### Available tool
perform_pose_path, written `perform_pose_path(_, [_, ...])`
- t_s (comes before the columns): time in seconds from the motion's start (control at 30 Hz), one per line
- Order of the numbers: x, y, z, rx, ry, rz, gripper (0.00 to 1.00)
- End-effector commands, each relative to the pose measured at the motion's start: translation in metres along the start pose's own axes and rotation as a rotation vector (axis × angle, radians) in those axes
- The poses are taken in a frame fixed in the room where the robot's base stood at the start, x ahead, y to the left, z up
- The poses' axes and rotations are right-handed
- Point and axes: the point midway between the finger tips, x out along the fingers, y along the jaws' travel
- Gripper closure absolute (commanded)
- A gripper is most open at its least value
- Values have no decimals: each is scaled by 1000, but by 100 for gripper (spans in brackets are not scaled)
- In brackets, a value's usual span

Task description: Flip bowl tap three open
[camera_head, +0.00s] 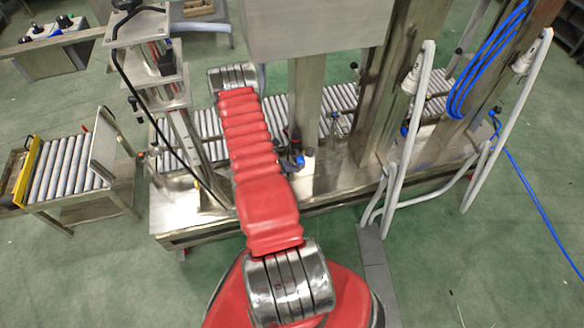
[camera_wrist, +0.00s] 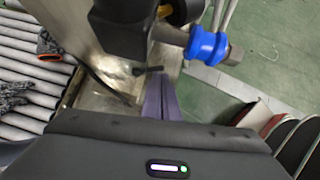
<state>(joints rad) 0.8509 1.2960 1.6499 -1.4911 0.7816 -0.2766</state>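In the wrist view, a blue ribbed fitting (camera_wrist: 206,48) with a metal bolt end sits beside a dark block (camera_wrist: 122,28). A small dark lever (camera_wrist: 148,70) shows below that block; I cannot tell whether it is tap three. My gripper (camera_wrist: 161,82) shows as two purple-grey fingers side by side, apparently shut with nothing visible between them. Its tips lie just below the dark block; contact cannot be told. In the head view, small blue fittings (camera_head: 298,161) show beside my red arm; the taps are too small to tell apart, and my gripper is not visible.
A steel frame with rollers (camera_head: 205,124) lies under my arm. Steel posts (camera_head: 307,105) and white bent tubes (camera_head: 408,125) stand right of it. A roller table (camera_head: 68,168) stands at left. In the wrist view, a dark glove-like item (camera_wrist: 14,92) lies on rollers. Green floor is open around.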

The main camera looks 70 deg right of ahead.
Motion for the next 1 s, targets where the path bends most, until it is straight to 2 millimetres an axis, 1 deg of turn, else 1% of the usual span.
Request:
perform_pose_path(0.03, [4, -3, 3, 3, 0, -6, 100])
perform_pose_path(0.2, [12, -8, 11, 8, 0, -11, 100])
perform_pose_path(0.6, [25, -9, 24, 11, 0, -12, 100])
perform_pose_path(1.0, [28, -8, 28, 11, 0, -12, 100])
